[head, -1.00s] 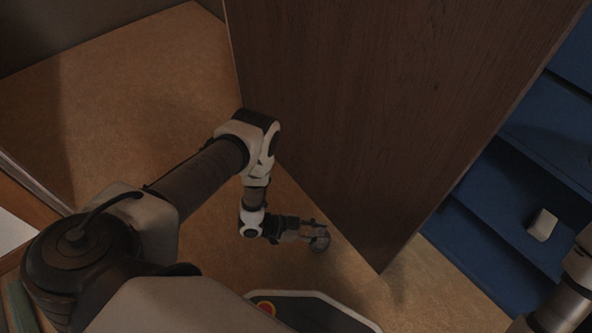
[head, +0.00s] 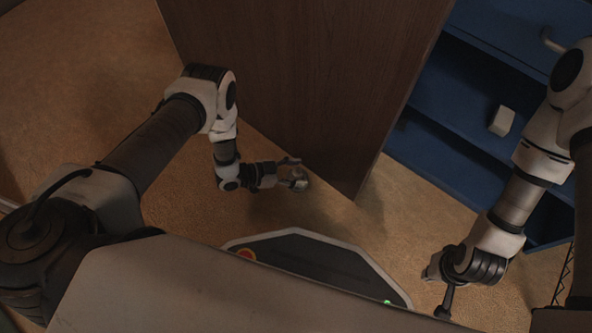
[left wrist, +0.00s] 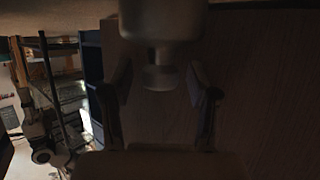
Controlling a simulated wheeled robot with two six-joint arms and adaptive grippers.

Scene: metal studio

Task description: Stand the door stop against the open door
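The door stop (head: 300,182) is a small, dull grey, rounded piece on the floor, close to the foot of the open brown wooden door (head: 300,80). In the left wrist view the door stop (left wrist: 162,77) shows a wide base, a narrow neck and a knob. My left gripper (head: 292,176) is low at the door stop, its fingers on either side of the knob with dark gaps showing; it looks open. Where the door stop meets the door is too dark to tell. My right gripper (head: 447,296) hangs at the right, partly hidden, its fingers unclear.
A blue shelf unit (head: 430,95) stands behind the door, with a pale block (head: 502,121) on it. My own base is in front of the door. Tan floor (head: 80,90) is clear at the left.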

